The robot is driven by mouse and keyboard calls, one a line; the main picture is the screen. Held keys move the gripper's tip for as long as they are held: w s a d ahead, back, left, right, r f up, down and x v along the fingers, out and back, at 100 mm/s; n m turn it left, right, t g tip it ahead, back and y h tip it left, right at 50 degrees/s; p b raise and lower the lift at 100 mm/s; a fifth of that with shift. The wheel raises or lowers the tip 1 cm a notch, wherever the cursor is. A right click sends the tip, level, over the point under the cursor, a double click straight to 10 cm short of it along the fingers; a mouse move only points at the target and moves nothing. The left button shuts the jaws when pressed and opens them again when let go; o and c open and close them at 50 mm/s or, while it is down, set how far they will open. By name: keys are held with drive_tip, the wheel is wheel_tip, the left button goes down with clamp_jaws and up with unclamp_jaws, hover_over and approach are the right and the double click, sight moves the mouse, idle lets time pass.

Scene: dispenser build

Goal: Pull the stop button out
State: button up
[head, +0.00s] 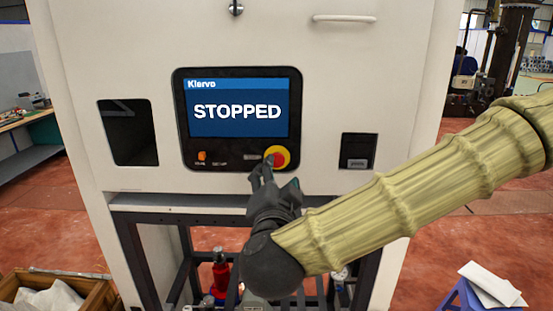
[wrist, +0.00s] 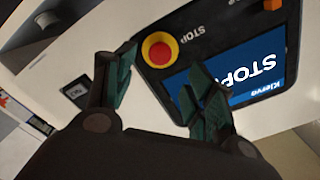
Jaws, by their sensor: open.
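The stop button (head: 278,158) is a red knob on a yellow ring at the lower right of the black control panel (head: 184,140). It also shows in the wrist view (wrist: 159,52), ahead of the fingers and nearer the left one. The panel's screen (head: 237,108) reads STOPPED. My gripper (head: 267,177) is just below and in front of the button in the head view, partly covering its lower left edge. In the wrist view, my gripper (wrist: 160,88) is open with nothing between its fingers. Whether a finger touches the button cannot be told.
An orange knob (head: 202,156) sits at the panel's lower left. The white cabinet (head: 310,55) has a dark opening (head: 128,132) at left, a small dark recess (head: 358,151) at right and a handle (head: 344,18) above. A dark metal frame (head: 170,217) stands below.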

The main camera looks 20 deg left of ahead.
sight(277, 161)
drive_tip(key=p+x, duration=0.3)
drive_tip(key=x, duration=0.5)
